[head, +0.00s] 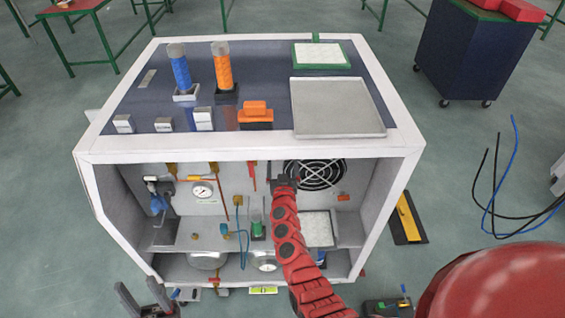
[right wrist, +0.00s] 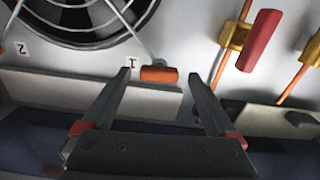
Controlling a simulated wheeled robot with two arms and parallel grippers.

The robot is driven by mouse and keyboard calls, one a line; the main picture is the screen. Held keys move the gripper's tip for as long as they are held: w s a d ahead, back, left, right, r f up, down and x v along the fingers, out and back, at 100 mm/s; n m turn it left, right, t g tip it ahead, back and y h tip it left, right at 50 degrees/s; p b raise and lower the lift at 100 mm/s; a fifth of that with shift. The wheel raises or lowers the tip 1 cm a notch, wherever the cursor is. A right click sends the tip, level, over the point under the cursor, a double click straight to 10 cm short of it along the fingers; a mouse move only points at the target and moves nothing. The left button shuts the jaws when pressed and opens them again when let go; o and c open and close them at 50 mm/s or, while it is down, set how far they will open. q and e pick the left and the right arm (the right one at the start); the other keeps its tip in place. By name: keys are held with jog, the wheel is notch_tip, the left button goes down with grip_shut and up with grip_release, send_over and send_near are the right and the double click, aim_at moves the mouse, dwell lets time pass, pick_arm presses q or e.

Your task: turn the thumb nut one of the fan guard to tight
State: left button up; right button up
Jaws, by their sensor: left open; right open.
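The fan guard (head: 316,174) is a round black grille on the back wall of the cabinet; part of it also shows at the upper left of the right wrist view (right wrist: 85,18). Thumb nut one (right wrist: 159,74) is a small orange piece lying crosswise beside the printed "1". My right gripper (right wrist: 160,78) is open, with the nut appearing between its fingertips and no visible contact. In the head view my right arm hides that nut. My left gripper (head: 146,297) is open and empty at the lower left, outside the cabinet.
Another orange nut (head: 343,197) sits right of the fan. A red handle (right wrist: 259,40) with orange-yellow fittings is near my right gripper. A pressure gauge (head: 202,191) and pipes are farther left. A pale ledge (right wrist: 60,88) runs close to the nut.

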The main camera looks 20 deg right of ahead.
jog(key=shift+w+d, duration=0.15)
jog(key=shift+w, duration=0.2)
jog(key=c, duration=1.4)
jog(key=shift+o, duration=0.2)
jog(key=shift+m, duration=0.4)
jog(key=m+b, duration=0.7)
jog(key=m, duration=1)
jog(key=shift+d+m, duration=0.1)
jog(key=shift+m, duration=0.3)
jog(key=shift+b, duration=0.35)
